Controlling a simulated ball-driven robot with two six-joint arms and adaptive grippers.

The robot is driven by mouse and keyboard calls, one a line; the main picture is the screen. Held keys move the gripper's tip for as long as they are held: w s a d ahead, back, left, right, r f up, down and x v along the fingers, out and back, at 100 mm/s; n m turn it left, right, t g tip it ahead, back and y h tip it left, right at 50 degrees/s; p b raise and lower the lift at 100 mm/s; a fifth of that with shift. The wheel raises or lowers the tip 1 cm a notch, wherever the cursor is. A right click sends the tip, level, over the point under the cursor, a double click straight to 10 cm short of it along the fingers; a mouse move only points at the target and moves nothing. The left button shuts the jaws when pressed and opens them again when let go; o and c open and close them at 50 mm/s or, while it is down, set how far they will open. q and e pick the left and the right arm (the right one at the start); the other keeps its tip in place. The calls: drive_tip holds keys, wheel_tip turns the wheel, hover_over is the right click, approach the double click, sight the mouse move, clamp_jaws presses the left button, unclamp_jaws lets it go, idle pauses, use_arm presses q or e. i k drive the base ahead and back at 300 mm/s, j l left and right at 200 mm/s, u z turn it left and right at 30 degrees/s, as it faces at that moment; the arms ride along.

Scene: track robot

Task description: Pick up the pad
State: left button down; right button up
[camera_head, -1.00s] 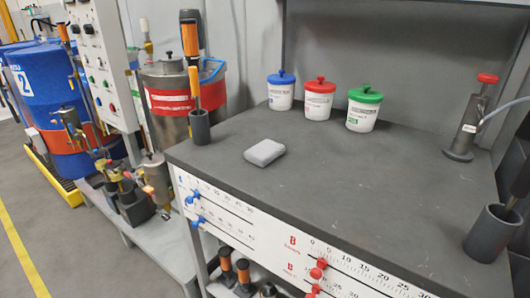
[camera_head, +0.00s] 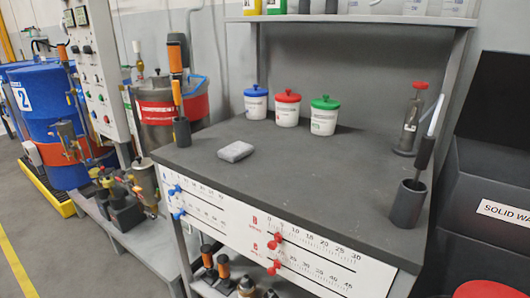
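The pad (camera_head: 236,152) is a small light grey block. It lies flat on the dark grey worktop (camera_head: 290,185), left of the middle and near the front edge. Nothing touches it. Neither of my grippers shows in the head view.
Three white tubs with blue (camera_head: 256,103), red (camera_head: 287,109) and green (camera_head: 324,116) lids stand behind the pad. A holder with a tool (camera_head: 181,131) stands at the left corner, a dark cup (camera_head: 407,204) at the right. A red-topped cylinder (camera_head: 411,125) stands back right. The worktop's middle is clear.

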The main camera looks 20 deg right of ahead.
sight(234, 152)
drive_tip(key=i+j+z, duration=0.3)
drive_tip(key=z, duration=0.15)
drive_tip(key=i+j+z, duration=0.2)
drive_tip(key=j+z, duration=0.3)
